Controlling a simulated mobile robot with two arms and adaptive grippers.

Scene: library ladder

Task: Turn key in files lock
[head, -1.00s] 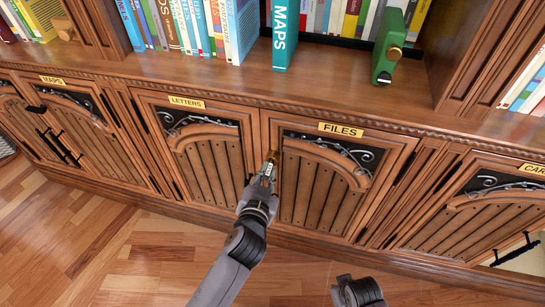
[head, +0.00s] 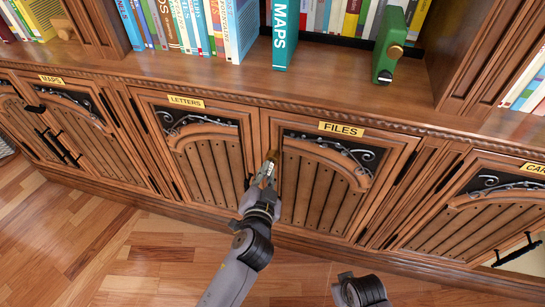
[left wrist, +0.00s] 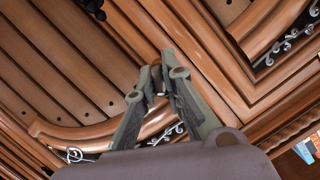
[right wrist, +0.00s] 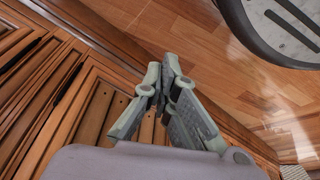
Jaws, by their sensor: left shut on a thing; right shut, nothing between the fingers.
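The files door (head: 335,185) is closed, under a yellow FILES label (head: 341,129). My left gripper (head: 269,163) is at the door's left edge, in front of the seam with the letters door. It is shut on the key, a small brass-coloured piece (head: 272,155) at its fingertips. The fingers hide most of the key and the lock, so I cannot tell how the key sits or its angle. In the left wrist view the fingertips (left wrist: 160,78) meet against the door frame. My right gripper (right wrist: 163,82) is shut and empty, apart from the cabinet front, above the floor.
The letters door (head: 207,160) is closed on the left. The maps doors (head: 85,140) with dark handles are further left. The wooden floor (head: 130,255) before the cabinet is clear.

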